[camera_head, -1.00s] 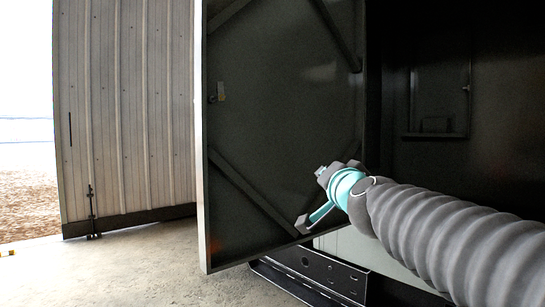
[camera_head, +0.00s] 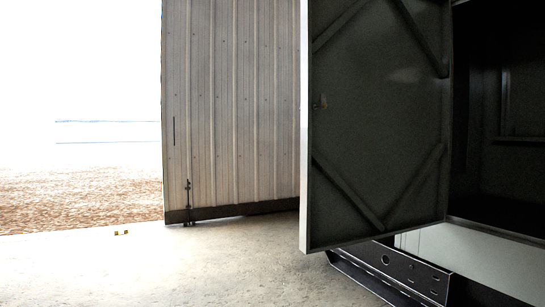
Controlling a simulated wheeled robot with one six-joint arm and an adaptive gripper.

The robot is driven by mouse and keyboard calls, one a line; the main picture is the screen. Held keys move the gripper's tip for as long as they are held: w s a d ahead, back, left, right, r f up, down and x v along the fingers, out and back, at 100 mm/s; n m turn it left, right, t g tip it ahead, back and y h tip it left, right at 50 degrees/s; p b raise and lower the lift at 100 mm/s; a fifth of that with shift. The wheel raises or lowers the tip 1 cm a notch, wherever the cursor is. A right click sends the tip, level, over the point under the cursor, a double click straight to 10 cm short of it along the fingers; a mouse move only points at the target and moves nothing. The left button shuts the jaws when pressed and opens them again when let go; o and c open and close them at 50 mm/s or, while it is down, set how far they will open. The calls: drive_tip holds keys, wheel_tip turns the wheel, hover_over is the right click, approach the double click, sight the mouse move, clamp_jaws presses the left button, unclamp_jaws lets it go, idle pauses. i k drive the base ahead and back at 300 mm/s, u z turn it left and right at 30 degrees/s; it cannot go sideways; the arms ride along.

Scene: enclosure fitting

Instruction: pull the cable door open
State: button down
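The cable door (camera_head: 375,120) is a dark panel with diagonal braces and a pale outer edge. It stands swung wide open from the dark enclosure (camera_head: 510,190), with its inner face towards me. A small latch piece (camera_head: 320,102) sits near its left edge. My gripper and arm are not in this view, so I cannot see whether the gripper is open or shut.
A black base rail with holes (camera_head: 400,268) juts out below the door. A corrugated metal wall panel (camera_head: 240,110) stands behind to the left, with bright open ground beyond.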

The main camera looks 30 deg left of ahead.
sight(375, 162)
drive_tip(key=u, duration=0.1)
drive_tip(key=k, duration=0.55)
drive_tip(key=u, duration=1.6)
drive_tip(key=i, duration=1.45)
drive_tip(key=z, duration=0.4)
drive_tip(key=i, duration=0.95)
drive_tip(key=z, duration=0.95)
drive_tip(key=i, duration=0.25)
drive_tip(key=z, duration=0.35)
